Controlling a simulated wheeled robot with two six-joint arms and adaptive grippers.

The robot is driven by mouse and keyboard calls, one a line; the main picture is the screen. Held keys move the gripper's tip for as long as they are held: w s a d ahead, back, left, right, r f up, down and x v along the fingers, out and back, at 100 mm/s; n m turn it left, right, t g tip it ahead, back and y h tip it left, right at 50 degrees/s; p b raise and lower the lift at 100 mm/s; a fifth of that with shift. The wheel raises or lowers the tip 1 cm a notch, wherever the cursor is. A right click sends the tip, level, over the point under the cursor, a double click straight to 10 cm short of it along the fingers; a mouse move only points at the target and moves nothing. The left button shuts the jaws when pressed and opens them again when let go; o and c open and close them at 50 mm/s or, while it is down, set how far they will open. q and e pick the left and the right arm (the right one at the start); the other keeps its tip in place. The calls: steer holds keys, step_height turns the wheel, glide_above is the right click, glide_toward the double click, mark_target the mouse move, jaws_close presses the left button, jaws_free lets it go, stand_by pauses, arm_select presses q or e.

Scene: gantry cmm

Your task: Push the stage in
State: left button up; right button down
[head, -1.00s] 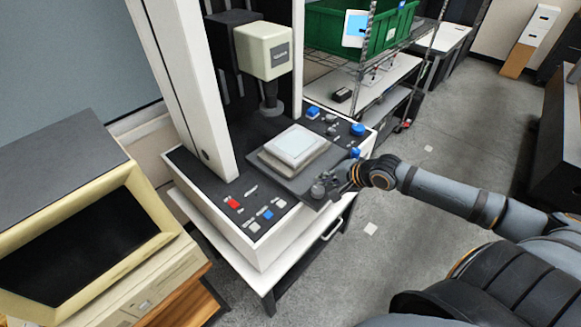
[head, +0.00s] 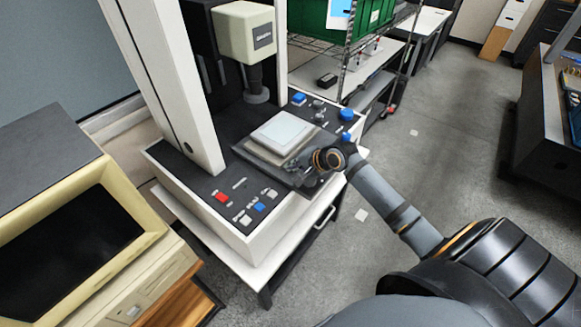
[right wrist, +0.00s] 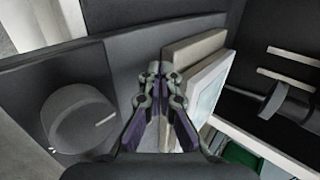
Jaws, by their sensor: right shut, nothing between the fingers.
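The stage is a dark flat plate (head: 247,154) on the measuring machine's bed, below the probe head, with a pale square block (head: 281,133) on it. My right gripper (head: 298,163) is at the stage's front right edge, shut and empty. In the right wrist view its fingertips (right wrist: 160,72) are together close to the dark plate (right wrist: 120,58). I cannot tell whether they touch it. A round knob (right wrist: 78,118) shows left of the fingers there. In the head view my wrist hides part of the front right corner. My left gripper is not in view.
The cream probe head (head: 244,32) hangs above the stage's back. Red and blue buttons (head: 222,197) lie on the front panel, blue knobs (head: 346,114) on the right. An old monitor (head: 70,235) stands at left.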

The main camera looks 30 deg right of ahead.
steer(key=shift+w+a+f, duration=0.15)
steer(key=shift+w+f, duration=0.1)
steer(key=shift+w, duration=0.05)
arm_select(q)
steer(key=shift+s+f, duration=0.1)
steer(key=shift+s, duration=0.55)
